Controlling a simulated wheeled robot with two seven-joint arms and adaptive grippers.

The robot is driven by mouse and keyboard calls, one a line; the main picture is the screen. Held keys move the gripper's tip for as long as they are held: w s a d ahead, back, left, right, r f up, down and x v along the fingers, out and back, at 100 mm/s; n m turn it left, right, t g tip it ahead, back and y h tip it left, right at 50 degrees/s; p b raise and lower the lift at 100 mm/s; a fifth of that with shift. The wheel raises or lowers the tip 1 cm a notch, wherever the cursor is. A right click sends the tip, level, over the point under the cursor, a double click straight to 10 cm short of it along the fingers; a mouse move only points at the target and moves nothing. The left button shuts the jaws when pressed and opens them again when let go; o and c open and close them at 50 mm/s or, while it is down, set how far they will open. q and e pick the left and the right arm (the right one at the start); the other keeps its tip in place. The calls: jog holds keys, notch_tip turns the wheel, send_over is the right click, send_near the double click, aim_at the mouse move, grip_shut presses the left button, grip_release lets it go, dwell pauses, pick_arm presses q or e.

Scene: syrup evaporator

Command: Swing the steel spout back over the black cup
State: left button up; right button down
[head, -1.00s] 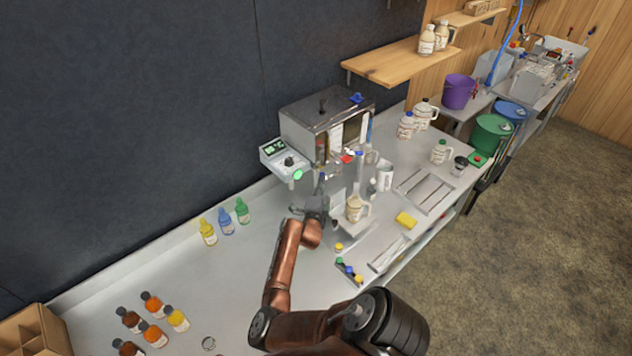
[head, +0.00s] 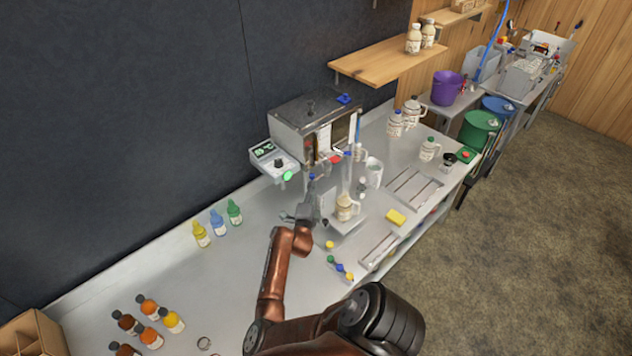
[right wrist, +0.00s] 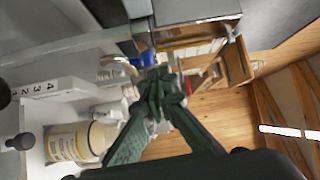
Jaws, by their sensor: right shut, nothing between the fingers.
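The steel evaporator box (head: 306,122) stands on the bench against the dark wall. A curved shiny tube that looks like the steel spout (right wrist: 110,65) shows in the right wrist view, close to a blue piece and left of the fingertips. I cannot make out the black cup for certain. My left gripper is out of view.
A control box (head: 273,160) with a green display sits left of the evaporator. Three coloured bottles (head: 218,222) stand along the wall.

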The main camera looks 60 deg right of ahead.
pick_arm(q)
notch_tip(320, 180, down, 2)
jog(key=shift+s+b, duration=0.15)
jog(key=shift+b, duration=0.55)
pick_arm(e)
jog(key=w+a+f, duration=0.1)
jog(key=w+a, duration=0.4)
jog(key=a, duration=0.1)
jog(key=shift+w, duration=0.3)
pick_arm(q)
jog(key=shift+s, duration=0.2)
pick_arm(e)
jog(key=shift+f, duration=0.1)
